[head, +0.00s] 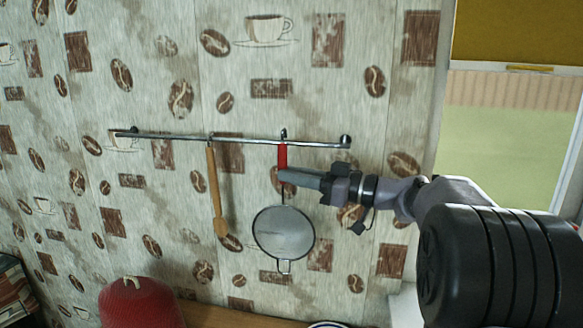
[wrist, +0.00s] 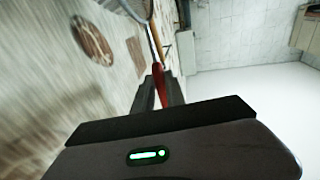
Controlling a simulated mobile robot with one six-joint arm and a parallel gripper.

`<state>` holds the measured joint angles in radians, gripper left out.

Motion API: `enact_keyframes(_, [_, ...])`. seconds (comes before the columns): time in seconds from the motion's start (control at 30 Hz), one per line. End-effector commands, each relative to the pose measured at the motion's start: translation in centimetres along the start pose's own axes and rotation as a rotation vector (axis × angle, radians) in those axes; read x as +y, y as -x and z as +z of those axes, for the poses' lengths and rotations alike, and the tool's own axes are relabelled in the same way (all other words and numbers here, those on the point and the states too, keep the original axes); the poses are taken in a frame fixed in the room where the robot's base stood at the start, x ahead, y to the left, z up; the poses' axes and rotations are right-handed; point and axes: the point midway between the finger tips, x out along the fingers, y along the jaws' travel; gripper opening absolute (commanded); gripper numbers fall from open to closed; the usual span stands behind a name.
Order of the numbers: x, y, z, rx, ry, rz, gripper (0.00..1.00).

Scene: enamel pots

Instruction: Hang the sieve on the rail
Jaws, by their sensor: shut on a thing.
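The sieve (head: 284,233) hangs upright, with its round mesh pan below and its red handle (head: 283,155) above. My gripper (head: 284,177) comes in from the right and is shut on the lower part of the handle. The wall rail (head: 240,141) is a thin metal bar. The top of the handle meets the rail in the head view near a small dark hook; whether it is hooked on, I cannot tell. In the wrist view the red handle (wrist: 159,82) lies between the fingers, and part of the sieve's rim (wrist: 149,18) shows at the top edge.
A wooden spatula (head: 216,195) hangs from the rail to the left of the sieve. A red enamel pot or lid (head: 140,303) stands below at the left, near a wooden surface (head: 225,317). The wall between spatula and sieve is clear. A window is at the right.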

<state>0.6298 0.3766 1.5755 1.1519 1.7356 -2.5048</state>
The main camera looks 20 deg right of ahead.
Motion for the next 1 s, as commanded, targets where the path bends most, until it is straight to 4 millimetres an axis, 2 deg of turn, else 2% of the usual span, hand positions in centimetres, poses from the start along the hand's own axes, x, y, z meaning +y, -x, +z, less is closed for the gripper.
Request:
enact_keyframes(0.6, [3.3,-0.7,-0.3,0.000,-0.001,0.000,0.00])
enact_keyframes(0.7, [3.2,-0.6,1.1,0.000,0.002,0.000,0.00])
enact_keyframes(1.0, [3.2,-0.5,2.4,0.000,0.000,0.000,0.00])
